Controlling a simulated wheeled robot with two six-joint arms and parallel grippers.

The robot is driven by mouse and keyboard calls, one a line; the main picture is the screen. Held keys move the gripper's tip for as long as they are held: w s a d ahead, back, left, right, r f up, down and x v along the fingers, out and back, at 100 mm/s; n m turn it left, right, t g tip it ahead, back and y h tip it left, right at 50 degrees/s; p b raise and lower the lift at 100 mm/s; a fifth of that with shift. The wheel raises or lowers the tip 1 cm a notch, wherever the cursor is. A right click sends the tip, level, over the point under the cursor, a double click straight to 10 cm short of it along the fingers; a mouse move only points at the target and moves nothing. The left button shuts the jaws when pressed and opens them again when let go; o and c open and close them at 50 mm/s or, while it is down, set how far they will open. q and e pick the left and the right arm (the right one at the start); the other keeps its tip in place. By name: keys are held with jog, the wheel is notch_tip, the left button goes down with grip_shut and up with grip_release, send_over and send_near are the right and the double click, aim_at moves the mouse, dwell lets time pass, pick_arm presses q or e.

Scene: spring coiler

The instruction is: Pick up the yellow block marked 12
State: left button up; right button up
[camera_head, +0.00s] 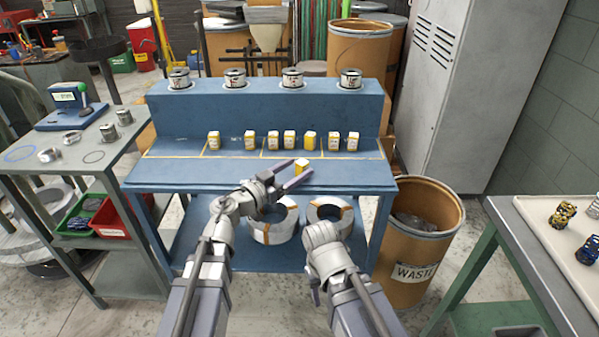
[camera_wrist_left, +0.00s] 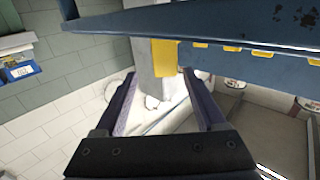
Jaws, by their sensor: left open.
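One yellow block (camera_head: 302,166) with a pale top stands at the front of the blue bench, apart from the others. Several more yellow blocks with white labels (camera_head: 273,140) stand in a row behind it; their numbers are too small to read, so I cannot tell which is 12. My left gripper (camera_head: 297,178) is open and empty, its fingers pointing at the front block. In the left wrist view a yellow block (camera_wrist_left: 164,58) shows beyond and between the open fingers (camera_wrist_left: 162,82). My right arm shows, but its gripper's fingers do not.
The blue bench (camera_head: 220,174) has a raised back step bearing several tins (camera_head: 292,78). Wire coils (camera_head: 273,222) lie on its lower shelf. A waste drum (camera_head: 420,240) stands at the right, a grey side table (camera_head: 150,125) at the left. The bench front is mostly clear.

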pick_arm(q)
jog(key=shift+w+a+f+b+x, duration=0.1)
jog(key=shift+f+b+x, duration=0.05)
jog(key=shift+x, duration=1)
jog(key=shift+w+a+f+b+x, duration=0.1)
jog(key=shift+x, duration=1)
jog(key=shift+w+a+f+b+x, duration=0.1)
jog(key=shift+f+b+x, duration=0.05)
jog(key=shift+x, duration=1)
jog(key=shift+s, duration=0.1)
grip_shut()
